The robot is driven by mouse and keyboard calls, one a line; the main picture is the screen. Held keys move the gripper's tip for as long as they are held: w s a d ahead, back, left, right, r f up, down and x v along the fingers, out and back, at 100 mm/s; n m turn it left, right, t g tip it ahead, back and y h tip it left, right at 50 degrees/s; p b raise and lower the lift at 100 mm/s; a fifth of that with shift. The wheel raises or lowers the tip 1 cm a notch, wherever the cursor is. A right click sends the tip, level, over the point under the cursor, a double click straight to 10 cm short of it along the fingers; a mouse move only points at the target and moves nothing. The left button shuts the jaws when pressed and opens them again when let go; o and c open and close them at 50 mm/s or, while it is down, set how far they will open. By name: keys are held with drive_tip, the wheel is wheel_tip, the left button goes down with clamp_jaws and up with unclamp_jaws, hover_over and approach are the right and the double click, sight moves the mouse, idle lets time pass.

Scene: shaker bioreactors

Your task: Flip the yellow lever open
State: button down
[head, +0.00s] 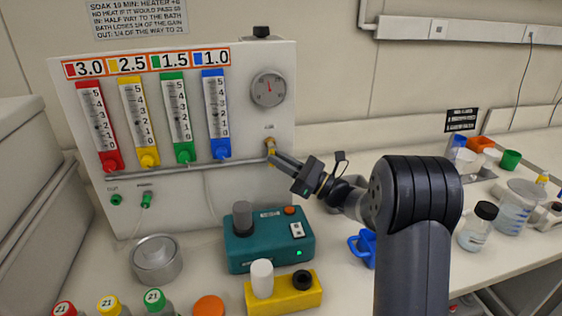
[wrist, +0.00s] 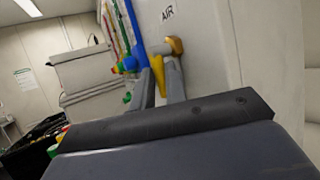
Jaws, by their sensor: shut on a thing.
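The yellow lever (head: 271,152) is on the small brass valve (head: 270,141) at the right end of the grey pipe, below the round gauge on the white panel. In the wrist view the lever (wrist: 159,70) points down from the brass valve (wrist: 174,46), beside the AIR label. My gripper (head: 275,158) reaches in from the right. Its two fingers (wrist: 163,84) are shut on the yellow lever, one on each side.
Flowmeters with red, yellow, green and blue (head: 216,115) fittings stand left of the valve. A teal device (head: 268,242) and a yellow block (head: 284,294) sit on the bench below my arm. A lidded metal pot (head: 157,258) is at left. Bottles and cups stand at right.

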drive_tip(key=c, duration=1.7)
unclamp_jaws()
drive_tip(key=b+v, duration=0.2)
drive_tip(key=v, duration=0.9)
drive_tip(key=shift+a+r, duration=0.1)
drive_tip(key=shift+n+g+h, duration=0.3)
drive_tip(key=shift+n+g, duration=0.2)
drive_tip(key=p+x, duration=0.1)
drive_tip(key=x, duration=0.2)
drive_tip(key=p+x, duration=0.1)
drive_tip(key=x, duration=0.3)
drive_tip(key=r+p+x, duration=0.1)
drive_tip(key=x, duration=0.2)
drive_tip(key=shift+w+r, duration=0.15)
drive_tip(key=shift+w, duration=0.1)
